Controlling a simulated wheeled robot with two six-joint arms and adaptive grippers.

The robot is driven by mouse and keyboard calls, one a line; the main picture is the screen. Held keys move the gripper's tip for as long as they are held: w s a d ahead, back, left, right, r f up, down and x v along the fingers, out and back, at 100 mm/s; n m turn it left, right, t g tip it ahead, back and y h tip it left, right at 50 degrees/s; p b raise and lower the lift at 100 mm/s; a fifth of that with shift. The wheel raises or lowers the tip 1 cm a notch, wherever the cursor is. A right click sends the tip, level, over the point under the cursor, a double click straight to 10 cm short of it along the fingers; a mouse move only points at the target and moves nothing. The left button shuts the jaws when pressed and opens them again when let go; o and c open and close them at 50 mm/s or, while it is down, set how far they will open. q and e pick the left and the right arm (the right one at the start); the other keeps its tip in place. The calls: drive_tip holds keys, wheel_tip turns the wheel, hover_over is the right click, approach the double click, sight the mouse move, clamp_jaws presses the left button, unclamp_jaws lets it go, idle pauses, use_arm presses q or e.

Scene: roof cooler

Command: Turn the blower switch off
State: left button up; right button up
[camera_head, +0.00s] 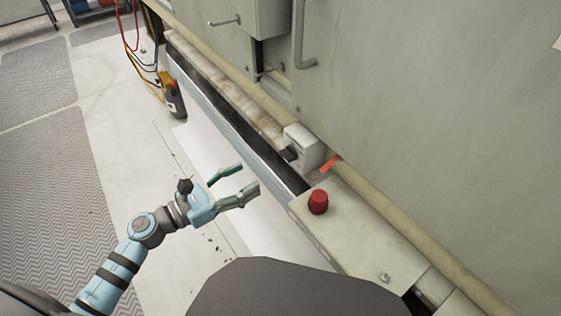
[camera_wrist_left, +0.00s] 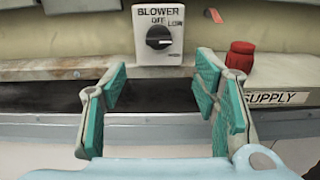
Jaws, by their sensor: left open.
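The blower switch is a pale box (camera_head: 308,146) with a black knob (camera_head: 289,154), fixed low along the grey-green cabinet. In the left wrist view the box (camera_wrist_left: 158,14) reads BLOWER, OFF and LOW, and its round black knob (camera_wrist_left: 158,38) faces me. A small light mark shows on the knob's right side; I cannot tell the exact setting. My left gripper (camera_head: 248,179) is open and empty, in front of the knob and apart from it. In the left wrist view the knob appears beyond and between the spread fingers of my left gripper (camera_wrist_left: 162,80). My right gripper is not in view.
A red cap (camera_head: 318,201) stands on the ledge right of the switch, near an orange tag (camera_head: 330,164). A SUPPLY label (camera_wrist_left: 275,97) is below the cap. A yellow meter with cables (camera_head: 174,99) stands farther left. Floor before the cabinet is mostly clear.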

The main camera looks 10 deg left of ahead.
sight(283, 157)
use_arm(q)
drive_tip(key=x, duration=1.1)
drive_tip(key=shift+w+d, duration=0.1)
drive_tip(key=shift+w, duration=0.25)
drive_tip(key=c, duration=1.2)
